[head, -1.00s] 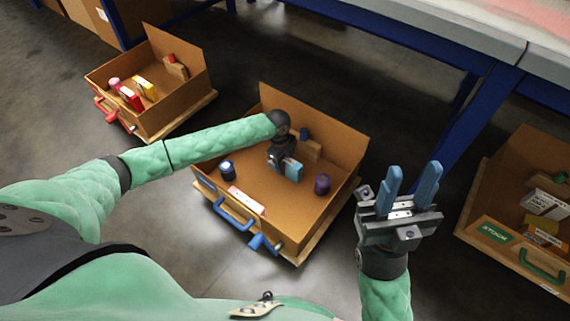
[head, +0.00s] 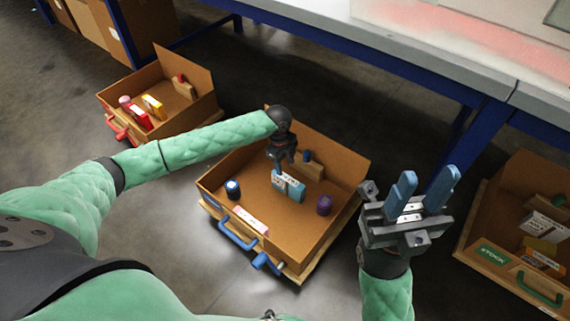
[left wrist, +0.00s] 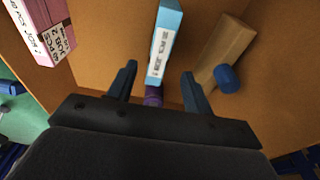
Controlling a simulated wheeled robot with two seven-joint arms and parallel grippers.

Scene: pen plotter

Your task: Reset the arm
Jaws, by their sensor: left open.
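My left gripper (left wrist: 160,85) is open above the middle cardboard box (head: 222,199). Its two blue fingers are on either side of a light-blue carton (left wrist: 166,40) with a white label, apart from it. In the head view this carton (head: 295,188) stands in the box just below the left gripper (head: 279,168), whose fingers are partly hidden. My right gripper (head: 424,190) is open and empty, fingers pointing up, to the right of the box.
The middle box also holds a dark blue jar (head: 232,190), a purple jar (head: 324,205), a pink carton (left wrist: 45,28) and a wooden block with a blue knob (left wrist: 228,60). A red-handled box (head: 197,107) stands far left, a green-handled STOCK box (head: 468,250) right. A blue-framed table (head: 330,45) stands behind.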

